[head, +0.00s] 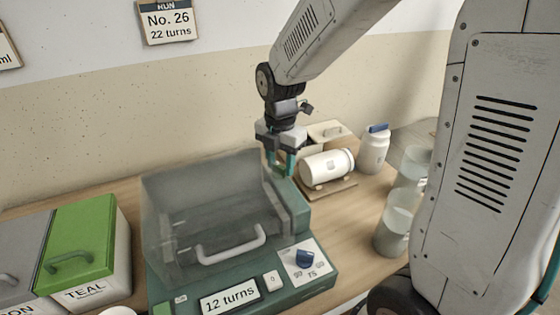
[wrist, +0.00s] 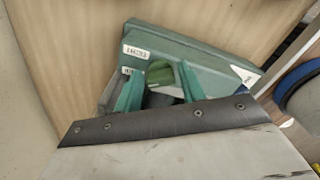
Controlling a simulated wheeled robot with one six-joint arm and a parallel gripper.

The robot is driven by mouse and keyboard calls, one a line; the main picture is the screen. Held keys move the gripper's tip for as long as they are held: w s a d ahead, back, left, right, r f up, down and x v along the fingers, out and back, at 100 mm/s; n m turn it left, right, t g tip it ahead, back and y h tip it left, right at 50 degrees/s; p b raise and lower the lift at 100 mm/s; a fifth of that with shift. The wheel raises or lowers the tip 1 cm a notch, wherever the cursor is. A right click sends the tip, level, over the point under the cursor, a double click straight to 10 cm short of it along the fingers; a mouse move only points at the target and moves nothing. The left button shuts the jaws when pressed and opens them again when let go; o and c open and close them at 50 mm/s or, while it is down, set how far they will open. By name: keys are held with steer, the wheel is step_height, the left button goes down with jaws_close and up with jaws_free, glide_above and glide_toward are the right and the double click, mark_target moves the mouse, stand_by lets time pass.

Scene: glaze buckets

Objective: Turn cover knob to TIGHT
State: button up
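The machine (head: 235,290) has a green base, a clear cover (head: 200,200) that is down, and a white handle (head: 232,245). A green knob (wrist: 160,72) shows in the wrist view on the machine's green housing, with small white labels (wrist: 136,52) beside it that I cannot read surely. My gripper (head: 280,166) points down over the green housing right of the cover. In the wrist view its teal fingers (wrist: 160,90) are apart, with the knob showing between them. I cannot tell whether they touch it. The knob is hidden in the head view.
A blue dial knob (head: 305,258) and a "12 turns" display (head: 230,298) are on the machine's front. A white jar (head: 327,165) lies on a wooden stand; another jar (head: 374,150) and glass beakers (head: 396,222) stand right. A green-lidded TEAL bucket (head: 85,245) stands left.

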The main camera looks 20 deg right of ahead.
steer(key=shift+c, duration=0.3)
steer(key=c, duration=0.6)
steer(key=shift+c, duration=0.2)
steer(key=shift+m, duration=0.3)
steer(key=m, duration=0.3)
steer(key=shift+m, duration=0.3)
steer(key=m, duration=0.3)
steer(key=shift+s+r+m, duration=0.1)
steer(key=shift+s+m, duration=0.05)
steer(key=shift+m, duration=0.15)
steer(key=m, duration=0.3)
steer(key=shift+s+m, duration=0.15)
steer(key=shift+m, duration=1.95)
